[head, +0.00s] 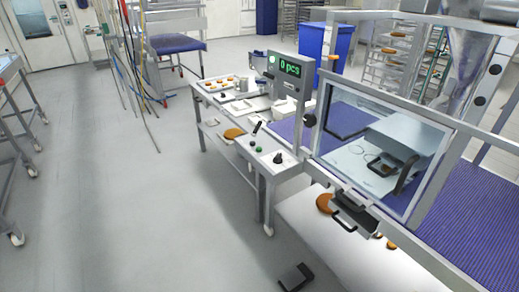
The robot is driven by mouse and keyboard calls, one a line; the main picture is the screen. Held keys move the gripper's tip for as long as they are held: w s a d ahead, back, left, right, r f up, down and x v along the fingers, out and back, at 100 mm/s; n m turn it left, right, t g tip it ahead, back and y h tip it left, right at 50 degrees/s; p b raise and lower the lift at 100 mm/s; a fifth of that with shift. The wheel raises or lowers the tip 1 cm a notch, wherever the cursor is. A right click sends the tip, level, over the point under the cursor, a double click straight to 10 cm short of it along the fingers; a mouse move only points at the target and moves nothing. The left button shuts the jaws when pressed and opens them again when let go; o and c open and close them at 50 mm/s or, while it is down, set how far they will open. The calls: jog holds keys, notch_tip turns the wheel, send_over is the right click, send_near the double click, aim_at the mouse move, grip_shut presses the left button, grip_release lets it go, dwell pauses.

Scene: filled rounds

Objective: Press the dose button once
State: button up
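A small control panel (268,163) sits at the front of the filling machine's frame. On it are a small green button (258,149), a black knob (278,158) and a black-tipped lever (256,128). Labels are too small to read, so I cannot tell for certain which control is the dose button. A display (290,67) on a grey post above the panel reads "0 pcs" in green. A round green light or button (272,59) shows at its left. My gripper is not visible in this view.
A clear framed guard (372,150) with a dark handle (356,216) stands right of the panel. A blue belt (480,225) runs at the right. A black pedal (296,277) lies on the floor. A tray of orange rounds (222,88) sits behind.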

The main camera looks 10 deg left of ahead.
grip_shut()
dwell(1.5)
